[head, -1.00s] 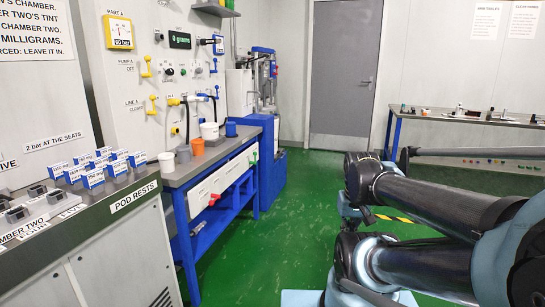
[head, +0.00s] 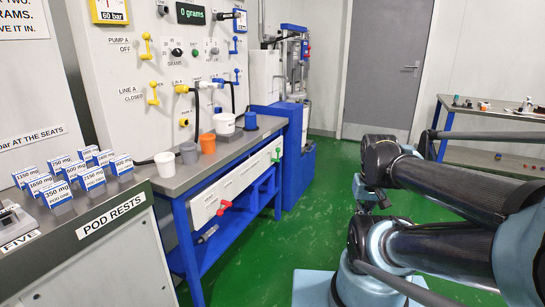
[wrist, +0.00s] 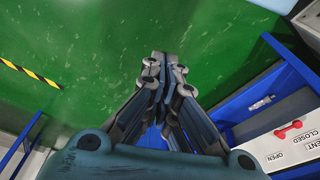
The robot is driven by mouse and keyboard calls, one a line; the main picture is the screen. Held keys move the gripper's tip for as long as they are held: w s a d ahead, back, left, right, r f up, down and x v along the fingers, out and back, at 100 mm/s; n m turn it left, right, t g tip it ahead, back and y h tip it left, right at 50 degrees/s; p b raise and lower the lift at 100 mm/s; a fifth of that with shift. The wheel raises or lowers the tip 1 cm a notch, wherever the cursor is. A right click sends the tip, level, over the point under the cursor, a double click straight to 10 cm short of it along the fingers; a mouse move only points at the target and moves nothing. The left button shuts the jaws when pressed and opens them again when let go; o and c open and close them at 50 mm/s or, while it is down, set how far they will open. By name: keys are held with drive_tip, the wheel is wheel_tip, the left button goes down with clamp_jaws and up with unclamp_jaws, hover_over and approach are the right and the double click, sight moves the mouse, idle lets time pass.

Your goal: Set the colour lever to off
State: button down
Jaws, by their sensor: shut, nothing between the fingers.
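I cannot tell which handle is the colour lever, as no label I can read names it. In the head view the wall panel (head: 119,72) carries a yellow lever (head: 146,45) by PUMP A, a yellow lever (head: 153,93) by LINE A and a blue lever (head: 238,76). A red handle (head: 223,207) and a green handle (head: 276,155) sit on the white bench front. The red handle (wrist: 293,130) also shows in the wrist view, between the words OPEN and CLOSED. My gripper (wrist: 165,58) is shut and empty over the green floor, apart from every handle.
Several cups, one of them orange (head: 207,143), stand on the blue-framed bench (head: 188,178). Labelled pod cards (head: 56,193) stand on the counter at left. A side table (head: 490,109) with small items stands at right. Green floor (head: 245,245) lies clear before the bench.

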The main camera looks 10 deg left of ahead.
drive_tip(key=shift+w+a, duration=0.15)
drive_tip(key=shift+w, duration=0.05)
drive_tip(key=w+a+r+n+t+h, duration=0.1)
drive_tip(key=w+r+n, duration=0.35)
drive_tip(key=w, duration=0.35)
drive_tip(key=w+a+r+n, duration=0.1)
drive_tip(key=w+r+n, duration=0.35)
drive_tip(key=w, duration=0.35)
drive_tip(key=w+a+n+t, duration=0.1)
drive_tip(key=w+a+n, duration=0.25)
drive_tip(key=w, duration=0.45)
drive_tip(key=w+a+n+t, duration=0.1)
drive_tip(key=w+a+n, duration=0.2)
drive_tip(key=w+n, duration=0.3)
drive_tip(key=w+a+f+n+t, duration=0.1)
drive_tip(key=w+a+f+n, duration=0.15)
drive_tip(key=w+a, duration=0.45)
drive_tip(key=w+a+f+n+t, duration=0.1)
drive_tip(key=w+a+n, duration=0.3)
drive_tip(key=w, duration=0.5)
drive_tip(key=n+t, duration=0.2)
drive_tip(key=n, duration=0.7)
approach(278, 159)
wheel_tip(278, 159, down, 3)
drive_tip(key=shift+w+r, duration=0.1)
drive_tip(key=shift+w, duration=1.6)
